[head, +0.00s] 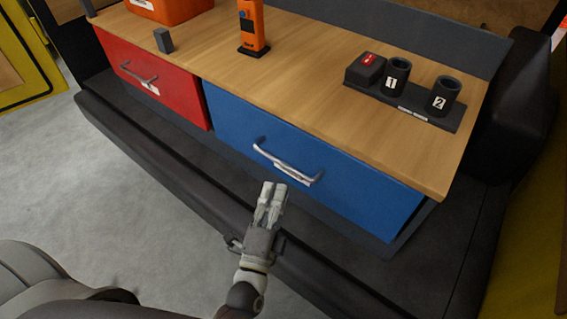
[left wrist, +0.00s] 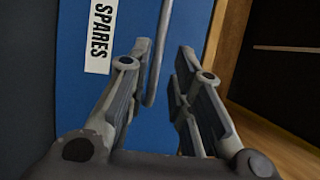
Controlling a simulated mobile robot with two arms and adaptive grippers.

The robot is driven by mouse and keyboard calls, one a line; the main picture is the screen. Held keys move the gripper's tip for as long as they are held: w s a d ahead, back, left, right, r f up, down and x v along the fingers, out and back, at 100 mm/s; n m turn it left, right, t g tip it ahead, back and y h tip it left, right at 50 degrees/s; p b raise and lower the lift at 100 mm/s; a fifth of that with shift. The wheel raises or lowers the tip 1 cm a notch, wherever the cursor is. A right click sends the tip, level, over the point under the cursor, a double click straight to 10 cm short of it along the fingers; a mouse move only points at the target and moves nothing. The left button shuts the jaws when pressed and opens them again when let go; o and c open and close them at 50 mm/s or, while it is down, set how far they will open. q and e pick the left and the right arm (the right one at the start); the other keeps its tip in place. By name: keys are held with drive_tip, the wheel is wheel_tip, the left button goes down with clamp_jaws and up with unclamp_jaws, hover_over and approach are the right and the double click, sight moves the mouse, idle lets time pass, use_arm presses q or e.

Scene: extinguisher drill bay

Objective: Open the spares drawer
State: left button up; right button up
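The blue spares drawer (head: 345,183) is shut, its front flush under the wooden worktop. Its silver bar handle (head: 283,160) runs across the front, with a small white label under it. In the left wrist view the blue drawer front (left wrist: 75,105) carries a white label (left wrist: 101,36) reading SPARES. My left gripper (head: 273,187) is just in front of and below the handle. In the left wrist view its fingers (left wrist: 165,55) are parted, and the handle (left wrist: 157,60) shows between and beyond them. I see no contact with the handle. My right gripper is in neither view.
A red drawer (head: 170,85) with its own handle is left of the blue one. On the worktop (head: 330,65) stand an orange device (head: 252,28), a grey block (head: 163,40) and a dark rack (head: 425,112) with numbered cups. A dark ledge (head: 150,135) runs below the drawers.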

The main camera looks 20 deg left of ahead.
sight(284, 163)
use_arm(q)
drive_tip(key=w, duration=0.2)
drive_tip(key=w+r, duration=0.1)
drive_tip(key=w, duration=0.5)
drive_tip(key=shift+w+a+r, duration=0.2)
drive_tip(key=shift+w+r, duration=0.05)
clamp_jaws()
